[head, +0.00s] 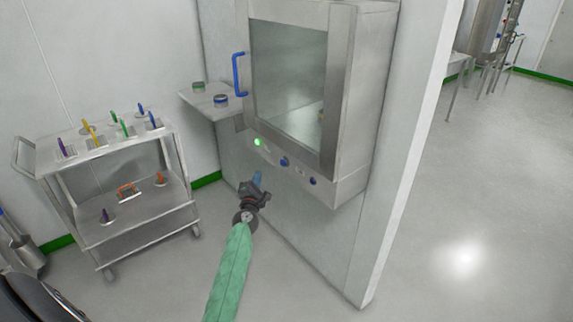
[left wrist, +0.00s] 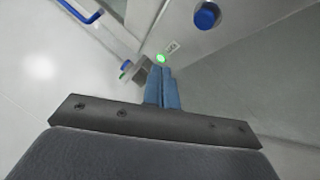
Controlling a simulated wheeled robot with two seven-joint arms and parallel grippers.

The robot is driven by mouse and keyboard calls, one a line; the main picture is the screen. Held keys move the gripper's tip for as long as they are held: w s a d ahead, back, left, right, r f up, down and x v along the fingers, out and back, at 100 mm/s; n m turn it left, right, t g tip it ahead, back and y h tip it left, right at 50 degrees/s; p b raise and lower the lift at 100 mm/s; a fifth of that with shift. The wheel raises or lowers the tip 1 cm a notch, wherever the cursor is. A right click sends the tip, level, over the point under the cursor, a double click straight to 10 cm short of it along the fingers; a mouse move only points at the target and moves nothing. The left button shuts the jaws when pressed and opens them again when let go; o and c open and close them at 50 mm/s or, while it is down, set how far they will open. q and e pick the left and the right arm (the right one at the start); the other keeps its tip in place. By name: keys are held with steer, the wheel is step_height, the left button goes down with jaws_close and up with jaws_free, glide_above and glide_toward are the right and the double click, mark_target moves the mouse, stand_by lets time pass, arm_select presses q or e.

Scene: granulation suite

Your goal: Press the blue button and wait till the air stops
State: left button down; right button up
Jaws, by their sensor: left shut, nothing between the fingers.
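The blue button (head: 284,161) sits on the panel under the hatch window, right of a lit green lamp (head: 257,142). In the left wrist view the blue button (left wrist: 207,15) is at the top right and the green lamp (left wrist: 161,58) is just past the fingertips. A second, darker blue knob (head: 312,181) is farther right on the panel. My left gripper (head: 257,178) is shut and empty, below and left of the blue button, apart from it. Its blue fingers (left wrist: 163,88) lie together in the left wrist view. My right gripper is not in view.
A small shelf (head: 197,98) holds two round containers. A steel cart (head: 110,150) with several coloured-handled tools stands left. The floor at right is clear.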

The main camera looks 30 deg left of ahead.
mark_target(283, 163)
arm_select(q)
steer(key=shift+a+n, duration=0.15)
steer(key=shift+n, duration=0.45)
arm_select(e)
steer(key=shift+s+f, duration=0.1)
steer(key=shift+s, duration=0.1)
